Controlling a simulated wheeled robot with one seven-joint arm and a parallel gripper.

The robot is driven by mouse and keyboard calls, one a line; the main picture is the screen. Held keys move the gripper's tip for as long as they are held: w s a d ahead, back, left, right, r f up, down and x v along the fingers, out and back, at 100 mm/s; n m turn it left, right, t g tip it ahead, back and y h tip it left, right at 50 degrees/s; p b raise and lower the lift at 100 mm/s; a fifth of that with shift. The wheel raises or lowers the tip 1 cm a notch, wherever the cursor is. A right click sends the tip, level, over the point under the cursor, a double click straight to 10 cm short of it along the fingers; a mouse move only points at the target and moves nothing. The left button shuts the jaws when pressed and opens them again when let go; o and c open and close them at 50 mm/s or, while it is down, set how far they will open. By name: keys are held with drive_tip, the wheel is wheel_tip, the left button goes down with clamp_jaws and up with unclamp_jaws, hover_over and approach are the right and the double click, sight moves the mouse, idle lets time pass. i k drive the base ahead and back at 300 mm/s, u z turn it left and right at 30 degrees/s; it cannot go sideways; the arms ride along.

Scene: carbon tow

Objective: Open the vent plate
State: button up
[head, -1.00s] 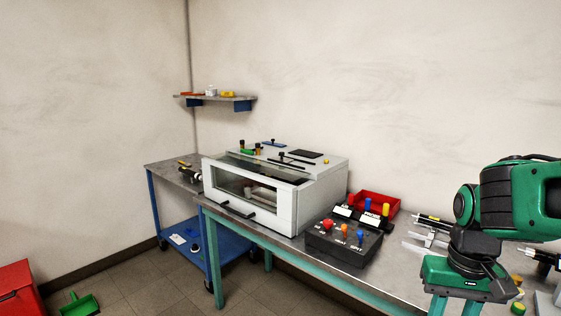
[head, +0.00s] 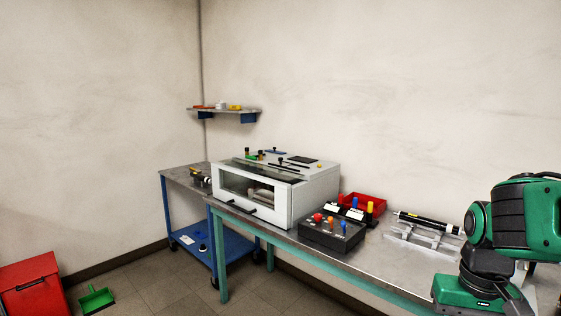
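A white box-shaped machine (head: 312,203) with a glass front window and a dark front handle stands on the bench. I cannot tell for sure which of these is the vent plate. My green gripper body (head: 468,297) is at the bottom right, well to the right of the machine and apart from it. Its fingers are below the picture edge, so their opening is hidden.
A black control box (head: 331,235) with coloured knobs and a red bin (head: 365,203) stand right of the machine. A black roller on a grey stand (head: 425,232) is near my arm. A blue cart (head: 190,236) stands left.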

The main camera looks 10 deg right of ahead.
sight(282, 163)
drive_tip(key=u, duration=0.55)
drive_tip(key=i, duration=2.05)
drive_tip(key=z, duration=0.3)
